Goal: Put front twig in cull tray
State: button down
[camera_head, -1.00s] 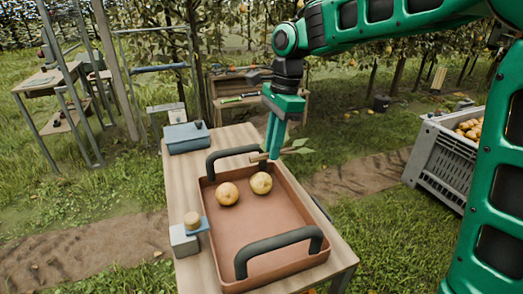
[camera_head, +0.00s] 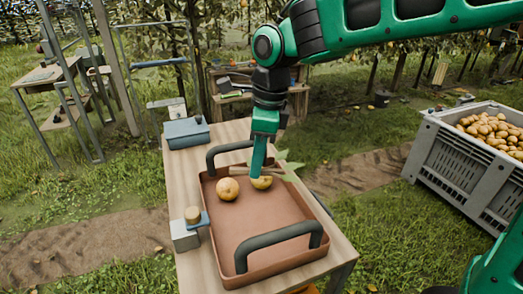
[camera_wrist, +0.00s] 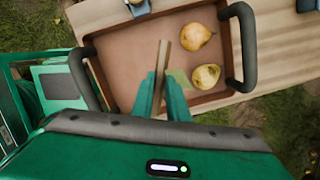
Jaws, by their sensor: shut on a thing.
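My gripper (camera_head: 258,169) is shut on a twig with green leaves (camera_head: 288,168), above the back part of the reddish-brown cull tray (camera_head: 270,275). In the wrist view my fingertips (camera_wrist: 164,88) hold the brown twig (camera_wrist: 161,60), which points over the tray floor, with a pale green leaf beside it. Two yellow pears lie in the tray: a left one (camera_head: 228,189) and a right one (camera_head: 262,183), partly hidden behind my fingers. The wrist view shows the pears (camera_wrist: 195,37) to the right of the twig. The height above the tray floor is hard to tell.
The tray has two dark raised handles (camera_head: 281,238) and stands on a wooden table (camera_head: 232,134). A blue-grey box (camera_head: 187,134) is at the table's back left. A grey device with a round knob (camera_head: 190,232) is left of the tray. A grey crate of pears (camera_head: 462,165) stands right.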

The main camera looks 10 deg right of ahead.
jog(key=shift+f, duration=0.85)
jog(key=c, duration=1.6)
grip_release()
jog(key=shift+c, duration=0.2)
notch_tip(320, 180, up, 11)
jog(key=d, duration=0.1)
jog(key=shift+d+f, duration=0.2)
jog(key=shift+d, duration=0.1)
